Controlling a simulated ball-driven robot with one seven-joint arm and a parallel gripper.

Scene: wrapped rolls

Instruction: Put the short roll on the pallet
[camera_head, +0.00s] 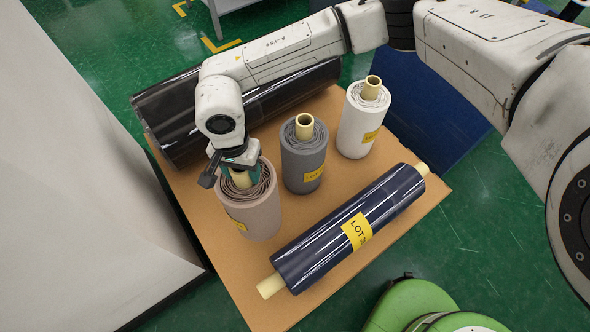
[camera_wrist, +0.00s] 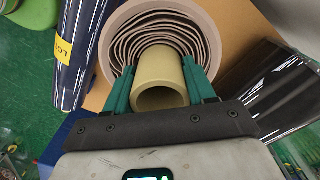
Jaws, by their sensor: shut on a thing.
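A short pinkish-beige roll (camera_head: 249,211) stands upright at the left of the brown board (camera_head: 225,270), with a yellow label on its side. My gripper (camera_head: 240,172) reaches down to its top and is shut on its pale yellow core. In the wrist view, the green fingers (camera_wrist: 158,78) sit on both sides of the core (camera_wrist: 160,82), with the beige windings (camera_wrist: 122,22) around them. Whether the roll's base touches the board cannot be told. A blue flat surface (camera_head: 440,120) beyond the board may be the pallet; I cannot tell for sure.
A grey roll (camera_head: 304,160) and a white roll (camera_head: 362,125) stand upright to the right. A long navy roll (camera_head: 345,232) lies along the front. A long black wrapped roll (camera_head: 170,118) lies behind. A pale panel (camera_head: 80,190) stands left; green rounded objects (camera_head: 415,305) are at front.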

